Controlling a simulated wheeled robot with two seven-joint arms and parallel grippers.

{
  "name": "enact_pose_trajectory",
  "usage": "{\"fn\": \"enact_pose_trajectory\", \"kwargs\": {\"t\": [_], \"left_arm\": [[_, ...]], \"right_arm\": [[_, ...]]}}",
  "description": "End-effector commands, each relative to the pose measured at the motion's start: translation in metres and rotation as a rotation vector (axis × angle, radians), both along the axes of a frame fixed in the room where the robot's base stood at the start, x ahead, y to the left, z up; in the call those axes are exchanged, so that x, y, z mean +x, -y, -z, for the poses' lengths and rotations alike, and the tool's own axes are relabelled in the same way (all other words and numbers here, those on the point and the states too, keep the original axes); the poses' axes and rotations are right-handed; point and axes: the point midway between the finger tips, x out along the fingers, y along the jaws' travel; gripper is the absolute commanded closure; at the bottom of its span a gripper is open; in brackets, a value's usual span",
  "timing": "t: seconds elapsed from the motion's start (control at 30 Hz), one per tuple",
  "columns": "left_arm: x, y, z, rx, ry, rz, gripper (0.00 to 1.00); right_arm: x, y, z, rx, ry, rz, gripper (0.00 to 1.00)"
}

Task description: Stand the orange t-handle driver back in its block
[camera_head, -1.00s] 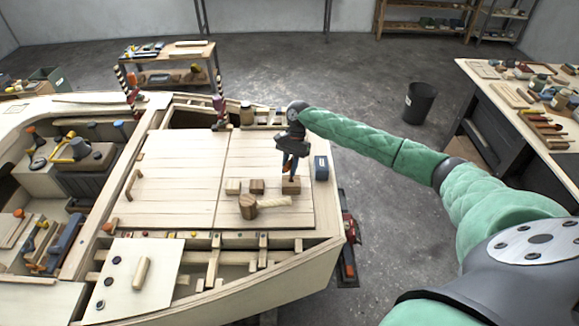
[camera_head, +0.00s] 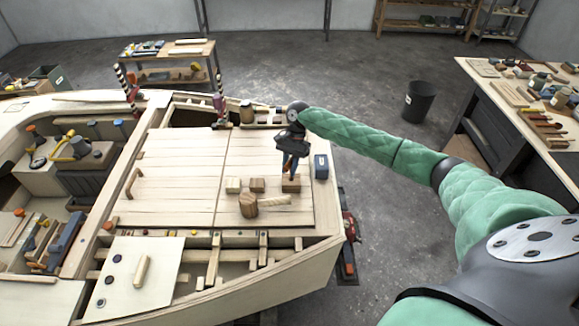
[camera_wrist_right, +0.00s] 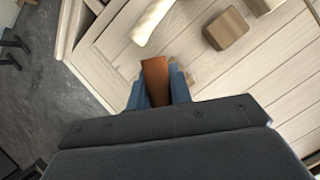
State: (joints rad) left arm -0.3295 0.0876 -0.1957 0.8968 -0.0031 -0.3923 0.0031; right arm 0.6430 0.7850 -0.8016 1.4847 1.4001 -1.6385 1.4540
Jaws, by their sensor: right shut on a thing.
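My right gripper (camera_head: 290,166) is over the right part of the plank deck (camera_head: 180,165), pointing down. In the wrist view its blue fingers (camera_wrist_right: 158,86) are shut on the orange t-handle driver (camera_wrist_right: 156,78), of which only an orange-brown handle face shows. The driver's shaft and tip are hidden. A small brown wooden block (camera_head: 291,186) is directly below the fingers in the head view. I cannot tell whether the driver's tip is in the block or just above it. My left gripper is not in view.
A blue box (camera_head: 321,167) stands close on the right, near the hull's edge. The deck's left part is mostly clear.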

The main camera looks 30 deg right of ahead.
Motion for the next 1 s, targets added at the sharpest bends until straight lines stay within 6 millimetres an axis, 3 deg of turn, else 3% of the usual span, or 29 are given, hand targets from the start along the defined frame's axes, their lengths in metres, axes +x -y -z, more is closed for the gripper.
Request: {"fn": "enact_pose_trajectory", "kwargs": {"t": [0.93,0.97,1.0], "left_arm": [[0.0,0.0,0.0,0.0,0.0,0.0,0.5],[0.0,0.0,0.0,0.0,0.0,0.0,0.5],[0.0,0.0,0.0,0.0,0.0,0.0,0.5]], "right_arm": [[0.0,0.0,0.015,0.001,0.001,0.0,1.0],[0.0,0.0,0.015,0.001,0.001,0.0,0.77],[0.0,0.0,0.015,0.0,0.002,-0.001,0.69]]}}
